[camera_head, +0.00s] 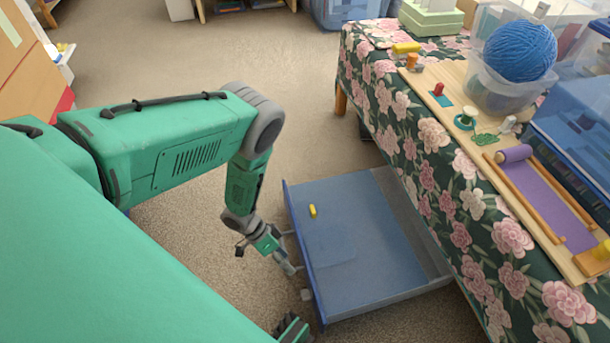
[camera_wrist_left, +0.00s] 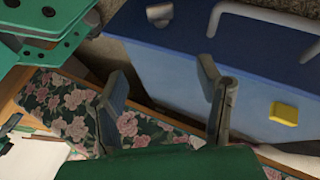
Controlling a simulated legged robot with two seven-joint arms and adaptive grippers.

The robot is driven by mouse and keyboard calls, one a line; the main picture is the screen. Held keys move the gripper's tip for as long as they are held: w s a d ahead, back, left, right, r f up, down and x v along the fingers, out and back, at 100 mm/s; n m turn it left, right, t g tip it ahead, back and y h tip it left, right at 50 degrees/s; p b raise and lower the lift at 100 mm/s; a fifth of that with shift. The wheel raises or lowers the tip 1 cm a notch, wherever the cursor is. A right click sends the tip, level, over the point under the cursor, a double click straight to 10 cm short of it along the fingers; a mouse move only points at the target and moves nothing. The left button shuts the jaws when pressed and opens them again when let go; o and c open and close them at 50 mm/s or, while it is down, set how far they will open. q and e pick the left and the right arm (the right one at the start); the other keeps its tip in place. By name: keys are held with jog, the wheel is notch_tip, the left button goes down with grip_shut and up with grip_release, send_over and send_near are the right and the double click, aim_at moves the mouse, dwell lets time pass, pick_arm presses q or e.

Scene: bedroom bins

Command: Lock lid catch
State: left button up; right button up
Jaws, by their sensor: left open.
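A low, wide blue bin (camera_head: 352,235) sits on the carpet beside the cloth-covered table. A small yellow piece (camera_head: 312,211), which looks like the lid catch, is near its left edge; it also shows in the left wrist view (camera_wrist_left: 284,113). Grey handles stick out from the bin's near side in the left wrist view (camera_wrist_left: 262,18). My left gripper (camera_head: 283,260) is beside the bin's left wall, low down. In the left wrist view its fingers (camera_wrist_left: 165,108) are spread and empty, apart from the yellow piece. Whether the catch is locked cannot be told.
The table with a floral cloth (camera_head: 430,140) stands right of and behind the bin. On it are a wooden board (camera_head: 450,80), blue yarn (camera_head: 520,50) in a clear tub, and a purple strip (camera_head: 545,200). Carpet (camera_head: 300,90) is open behind the bin. A cardboard box stands at upper left.

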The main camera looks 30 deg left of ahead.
aim_at(303, 294)
pick_arm(q)
jog(key=shift+m+g, duration=0.5)
jog(key=b+x, duration=0.1)
jog(key=x, duration=0.4)
jog(key=a+f+b+x, duration=0.1)
jog(key=b+x, duration=0.1)
jog(key=x, duration=0.3)
jog(key=s+a+b+x, duration=0.1)
jog(key=b+x, duration=0.1)
jog(key=x, duration=0.3)
jog(key=shift+s+d+f, duration=0.1)
jog(key=shift+s+f, duration=0.05)
jog(key=shift+f, duration=0.2)
jog(key=c, duration=1.1)
